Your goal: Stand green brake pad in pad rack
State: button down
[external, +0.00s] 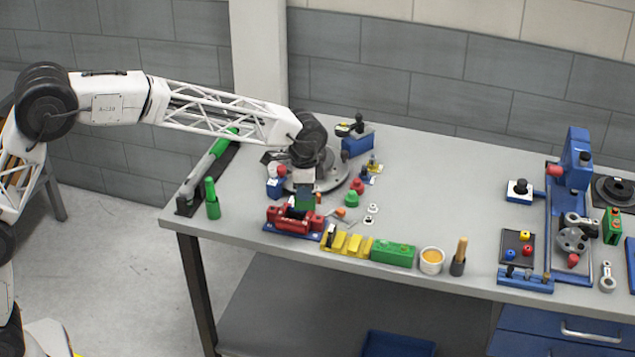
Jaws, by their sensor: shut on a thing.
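My gripper (305,193) points down over the left part of the bench, just behind a red fixture. It is shut on a small green piece, which looks like the green brake pad (305,203); the jaws and the red fixture partly hide it. The pad's tilt and its gap to the red fixture are too small to tell. A yellow slotted block, which looks like the pad rack (353,245), sits at the bench's front edge, to the right and nearer the camera. A dark upright piece (331,236) stands at its left end.
The red fixture (283,219) stands on a blue base close to my gripper. A green block (393,255), a cup (431,261) and a brush-like tool (459,256) line the front edge. A round grey disc (332,182) lies behind my gripper. The bench middle (450,190) is clear.

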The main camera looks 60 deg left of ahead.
jog(key=shift+w+d+f+m, duration=0.15)
jog(key=shift+w+d+m, duration=0.3)
jog(key=shift+w+m, duration=0.3)
jog(key=w+d+f+m, duration=0.5)
jog(key=w+d+m, duration=0.3)
jog(key=m, duration=1.1)
jog(key=shift+w+d+f, duration=0.15)
jog(key=shift+w, duration=1.55)
jog(key=shift+m, duration=0.25)
jog(key=shift+f, duration=0.1)
jog(key=shift+f, duration=1.95)
jog(key=shift+f, duration=1.3)
jog(key=c, duration=1.5)
grip_release()
